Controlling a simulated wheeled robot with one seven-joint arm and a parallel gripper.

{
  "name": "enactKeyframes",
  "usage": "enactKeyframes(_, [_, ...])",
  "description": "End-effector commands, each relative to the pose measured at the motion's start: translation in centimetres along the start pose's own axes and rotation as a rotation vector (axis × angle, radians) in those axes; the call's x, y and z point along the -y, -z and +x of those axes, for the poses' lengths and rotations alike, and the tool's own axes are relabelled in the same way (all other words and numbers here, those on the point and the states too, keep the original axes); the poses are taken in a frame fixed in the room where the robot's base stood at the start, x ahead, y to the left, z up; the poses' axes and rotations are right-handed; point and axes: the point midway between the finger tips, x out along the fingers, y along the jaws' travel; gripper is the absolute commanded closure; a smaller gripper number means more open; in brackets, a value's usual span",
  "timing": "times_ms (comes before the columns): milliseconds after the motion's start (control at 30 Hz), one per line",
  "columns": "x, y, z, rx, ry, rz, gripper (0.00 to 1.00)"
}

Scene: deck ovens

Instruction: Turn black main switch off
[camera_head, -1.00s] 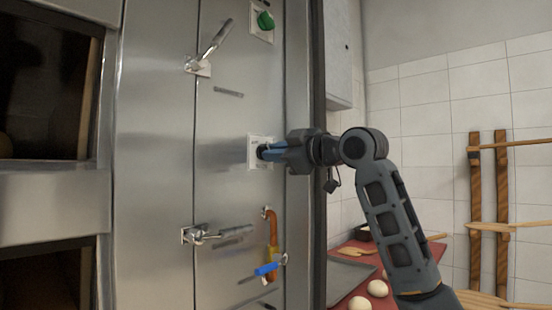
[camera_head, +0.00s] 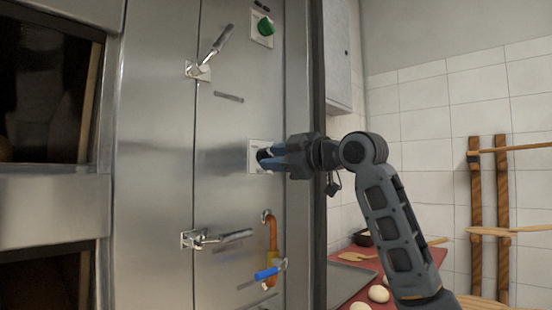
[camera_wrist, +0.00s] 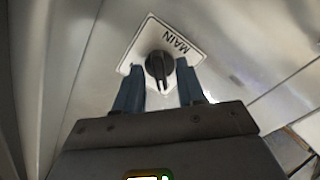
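The black main switch (camera_wrist: 158,66) is a knob on a white plate (camera_wrist: 145,47) marked MAIN, on the steel front panel. Its grip bar points toward my gripper's palm in the wrist view. My gripper (camera_wrist: 159,72) has its two blue fingers apart, one on each side of the knob, with a narrow gap seen on both sides. In the head view my gripper (camera_head: 262,157) is right at the plate (camera_head: 253,162), and its fingers and body hide most of the knob.
A green knob (camera_head: 265,26) sits above on its own plate. Lever handles (camera_head: 212,52) (camera_head: 222,236) are at left. An orange pipe with a blue-handled valve (camera_head: 267,273) is below. A red table (camera_head: 345,292) with dough balls (camera_head: 378,294) stands at lower right.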

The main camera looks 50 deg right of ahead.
Motion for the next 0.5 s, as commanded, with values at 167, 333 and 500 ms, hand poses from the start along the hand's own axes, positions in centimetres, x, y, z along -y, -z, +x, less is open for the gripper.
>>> enactKeyframes(167, [0.0,0.0,-0.1,-0.001,-0.001,0.0,0.61])
enactKeyframes(333, [0.0,-0.1,-1.8,-0.001,-0.002,0.001,0.61])
enactKeyframes(500, [0.0,-0.1,-4.6,-0.001,-0.002,-0.001,0.61])
